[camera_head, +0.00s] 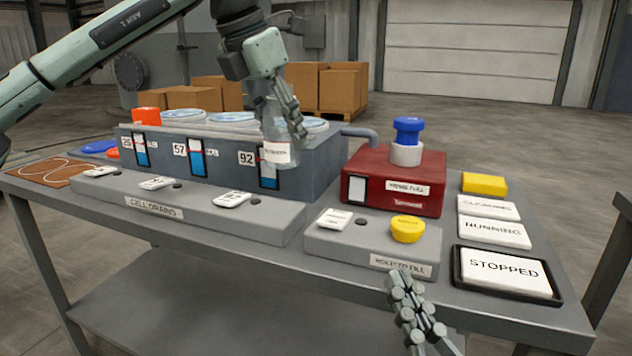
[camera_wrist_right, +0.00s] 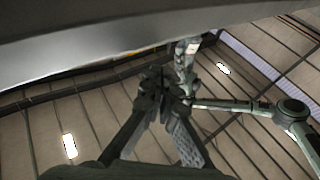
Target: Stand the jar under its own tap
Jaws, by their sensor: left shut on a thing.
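A clear jar (camera_head: 273,128) with a white label (camera_head: 277,153) hangs roughly upright in my left gripper (camera_head: 287,108), in front of the grey tank block near its "92" gauge. The fingers partly hide the jar; the label text is too small to read. The same label shows small in the right wrist view (camera_wrist_right: 193,48). No tap spout is clearly visible. The panel marked "CELL DRAINS" (camera_head: 153,208) has several white buttons along it. My right gripper (camera_head: 405,288) is empty with its fingers together, at the table's front edge; its fingertips also show in the right wrist view (camera_wrist_right: 163,92).
The grey tank block (camera_head: 220,172) carries gauges marked 57 and 92. Right of it stand a red box (camera_head: 395,185) with a blue knob (camera_head: 407,130), and a lower panel (camera_head: 340,238) with a yellow button (camera_head: 407,229). A black tray (camera_head: 505,291) holds a "STOPPED" card (camera_head: 505,271).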

